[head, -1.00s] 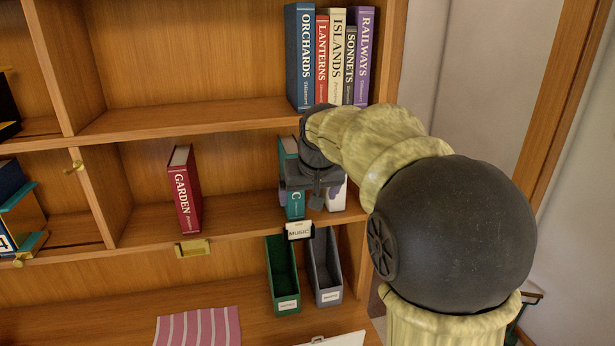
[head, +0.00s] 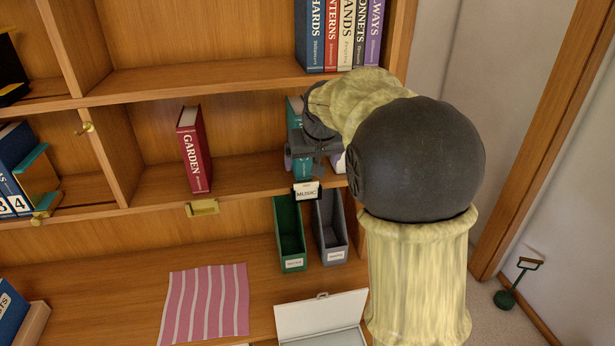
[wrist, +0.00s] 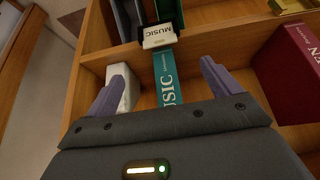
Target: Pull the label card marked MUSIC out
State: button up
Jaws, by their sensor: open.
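The label card marked MUSIC (head: 306,193) is white and sits in a dark holder on the front edge of the middle shelf. It also shows in the wrist view (wrist: 157,35), where MUSIC reads upside down. My gripper (head: 317,163) is just above the card at the shelf's right part. In the wrist view its two purple-grey fingers (wrist: 158,72) are open and apart, with nothing between them touching. The card lies beyond the fingertips. The teal MUSIC book (wrist: 167,80) stands behind the finger gap; my wrist partly hides it in the head view.
A red GARDEN book (head: 194,150) stands to the left on the same shelf. A brass holder (head: 202,208) is on that shelf's edge. Below the card stand a green file box (head: 289,235) and a grey one (head: 329,230). A striped pink cloth (head: 205,302) lies on the desk.

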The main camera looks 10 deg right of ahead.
aim_at(306, 183)
jog(key=p+x, duration=0.2)
jog(key=x, duration=0.9)
jog(key=shift+f, duration=0.1)
jog(key=shift+c, duration=0.4)
jog(key=c, duration=1.2)
